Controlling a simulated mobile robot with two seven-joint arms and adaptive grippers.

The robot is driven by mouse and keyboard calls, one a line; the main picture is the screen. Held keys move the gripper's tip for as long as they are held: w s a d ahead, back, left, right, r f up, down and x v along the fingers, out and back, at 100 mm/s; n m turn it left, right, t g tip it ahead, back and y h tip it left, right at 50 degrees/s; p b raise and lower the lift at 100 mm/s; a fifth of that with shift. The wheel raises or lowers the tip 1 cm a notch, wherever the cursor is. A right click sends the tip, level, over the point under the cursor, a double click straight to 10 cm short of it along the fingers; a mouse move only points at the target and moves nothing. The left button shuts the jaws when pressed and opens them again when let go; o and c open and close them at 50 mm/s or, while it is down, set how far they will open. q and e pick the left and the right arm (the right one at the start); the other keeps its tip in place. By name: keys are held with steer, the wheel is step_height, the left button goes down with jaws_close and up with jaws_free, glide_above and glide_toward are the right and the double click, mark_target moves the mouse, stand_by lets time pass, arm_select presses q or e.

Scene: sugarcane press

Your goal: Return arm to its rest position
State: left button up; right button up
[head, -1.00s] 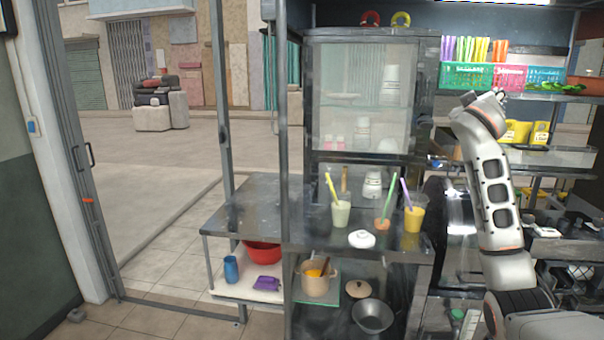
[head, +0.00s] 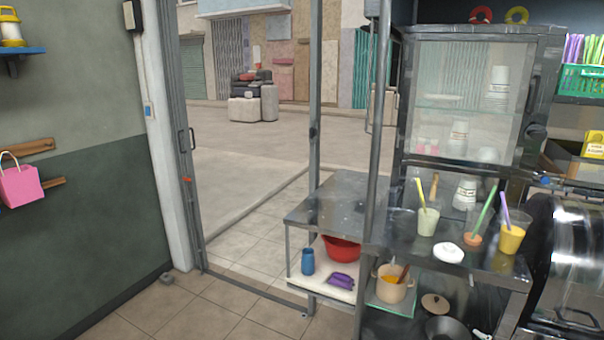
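Neither of my arms nor their grippers shows in the head view now. The metal counter (head: 335,208) stands right of centre. On its right part stand a pale green drink with a yellow straw (head: 427,222), a small orange-brown cup with a green straw (head: 475,241) and a yellow drink with a purple straw (head: 511,238). A white lid (head: 449,252) lies in front of them. A glass-fronted cabinet (head: 470,90) stands behind the drinks.
A lower shelf (head: 318,278) holds a red bowl (head: 341,250), a blue cup (head: 308,261) and a purple item (head: 341,281). A pot (head: 394,289) stands to their right. A pink bag (head: 20,183) hangs at left. The tiled floor (head: 190,312) is clear at front left.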

steer(key=s+a+f+g+y, duration=0.2)
steer(key=s+a+f, duration=0.4)
steer(key=s, duration=0.5)
steer(key=s+a+f+g+y, duration=0.1)
steer(key=s+a+f+y, duration=0.1)
steer(key=s+a+f, duration=0.55)
steer(key=s+a+m, duration=0.2)
steer(key=a+m, duration=0.2)
steer(key=a, duration=0.7)
steer(key=shift+s+f+m+t, duration=0.3)
steer(key=shift+t, duration=0.1)
steer(key=shift+a, duration=0.1)
